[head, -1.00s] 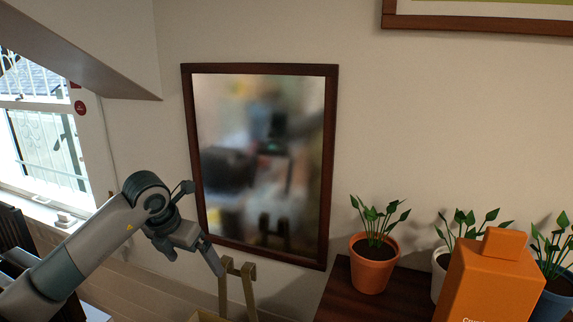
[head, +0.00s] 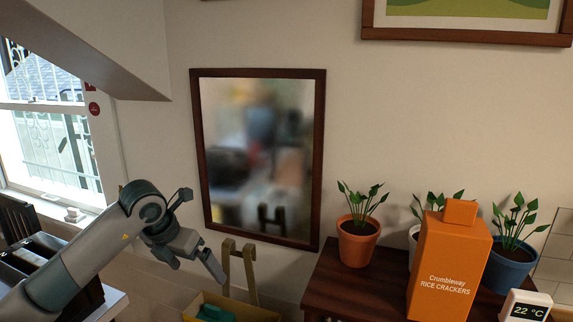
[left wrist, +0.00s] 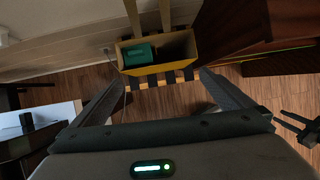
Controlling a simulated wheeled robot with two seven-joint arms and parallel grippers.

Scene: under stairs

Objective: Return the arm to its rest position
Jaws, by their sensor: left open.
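My left arm (head: 95,250) comes in from the left in the head view, bent at the elbow. My left gripper (head: 190,262) hangs in front of the wall, below and left of the mirror. It is open and empty. In the left wrist view the two fingers of the left gripper (left wrist: 160,90) are spread wide, with nothing between them but the floor and a yellow crate beyond.
The yellow crate (left wrist: 180,66) holds a green item (left wrist: 138,53). A dark wood cabinet (head: 325,275) at right bears potted plants, an orange cracker box (head: 447,265) and a temperature display (head: 525,307). A framed mirror (head: 262,155) hangs on the wall. A white-topped table (left wrist: 45,118) stands at left.

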